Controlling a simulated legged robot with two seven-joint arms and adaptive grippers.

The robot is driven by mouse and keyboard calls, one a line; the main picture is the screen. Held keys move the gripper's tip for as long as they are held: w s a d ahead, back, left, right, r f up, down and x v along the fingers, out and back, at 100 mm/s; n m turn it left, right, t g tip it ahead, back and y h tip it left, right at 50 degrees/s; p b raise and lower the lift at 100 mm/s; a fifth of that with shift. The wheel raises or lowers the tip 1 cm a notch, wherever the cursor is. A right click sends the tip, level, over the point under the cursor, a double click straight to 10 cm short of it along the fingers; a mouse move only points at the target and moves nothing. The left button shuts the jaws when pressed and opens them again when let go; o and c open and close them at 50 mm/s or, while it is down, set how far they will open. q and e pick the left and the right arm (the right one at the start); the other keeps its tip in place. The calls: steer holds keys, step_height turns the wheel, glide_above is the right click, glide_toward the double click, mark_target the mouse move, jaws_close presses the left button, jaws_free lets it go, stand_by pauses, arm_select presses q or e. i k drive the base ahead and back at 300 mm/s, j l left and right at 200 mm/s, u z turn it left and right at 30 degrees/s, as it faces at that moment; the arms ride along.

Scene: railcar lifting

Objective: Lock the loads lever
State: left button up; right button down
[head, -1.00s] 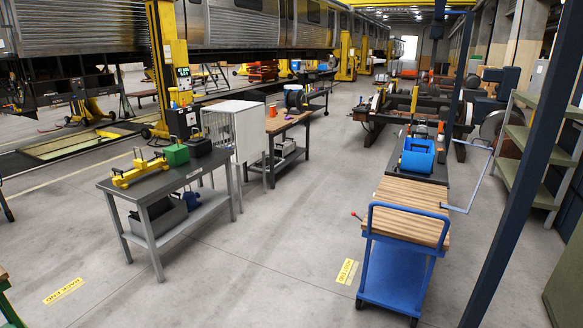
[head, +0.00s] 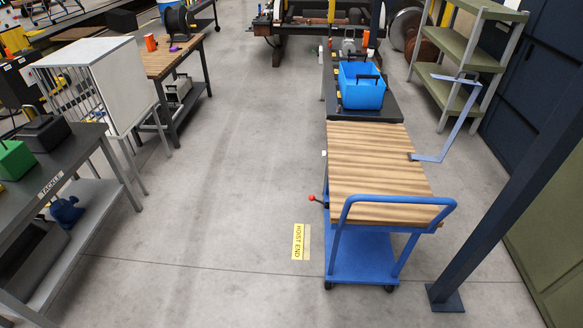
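A short lever with a red knob (head: 312,198) sticks out from the left side of a blue cart (head: 365,256) with a slatted wooden top (head: 375,160). The lever is small in the head view, and I cannot tell whether it is locked. The cart's blue push handle (head: 400,200) faces me. Neither of my grippers is in view.
A yellow "HOIST END" floor label (head: 301,241) lies left of the cart. A dark post (head: 510,190) stands at its right. A blue bin (head: 361,88) sits on a dark bench behind. A grey table (head: 70,235) is at left. The middle floor is clear.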

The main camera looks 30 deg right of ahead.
mark_target(312, 198)
steer(key=i, duration=1.2)
steer(key=z, duration=0.6)
